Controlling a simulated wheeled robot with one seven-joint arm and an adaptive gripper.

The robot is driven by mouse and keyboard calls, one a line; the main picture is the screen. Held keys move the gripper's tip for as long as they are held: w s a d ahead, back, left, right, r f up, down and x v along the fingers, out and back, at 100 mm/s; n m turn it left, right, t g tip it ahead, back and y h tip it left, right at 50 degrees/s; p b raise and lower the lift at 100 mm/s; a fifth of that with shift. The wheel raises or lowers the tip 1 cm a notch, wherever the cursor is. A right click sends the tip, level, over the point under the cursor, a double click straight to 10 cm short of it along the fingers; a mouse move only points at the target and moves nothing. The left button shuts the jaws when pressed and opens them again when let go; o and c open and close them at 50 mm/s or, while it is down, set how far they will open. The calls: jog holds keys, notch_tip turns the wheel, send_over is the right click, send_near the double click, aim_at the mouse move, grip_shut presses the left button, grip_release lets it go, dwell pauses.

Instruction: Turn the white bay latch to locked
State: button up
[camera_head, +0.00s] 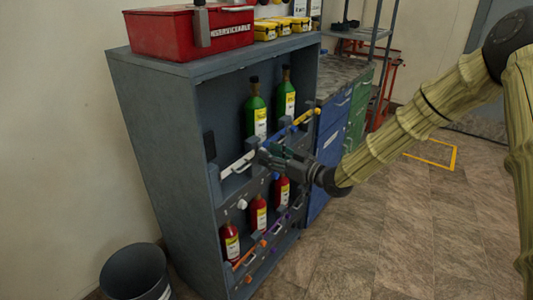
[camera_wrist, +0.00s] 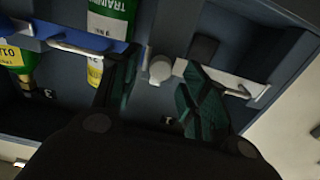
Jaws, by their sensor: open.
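The white bay latch shows in the wrist view as a small pale knob (camera_wrist: 160,69) on the dark cabinet front. It is near one end of the white bay bar (camera_wrist: 228,82), which also shows in the head view (camera_head: 237,165). My gripper (camera_head: 268,154) is at the cabinet front, by the right end of that bar. In the wrist view my gripper (camera_wrist: 158,80) is open, its dark green fingers on either side of the knob. Gaps show on both sides, but contact cannot be told. In the head view my gripper hides the latch.
The grey cabinet (camera_head: 155,150) holds green bottles (camera_head: 255,110) above and red bottles (camera_head: 258,214) below. A blue bar (camera_wrist: 85,45) lies beside the white one. A red box (camera_head: 190,32) sits on top. A bin (camera_head: 135,272) stands at left; floor at right is clear.

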jog(key=shift+x, duration=0.95)
grip_shut()
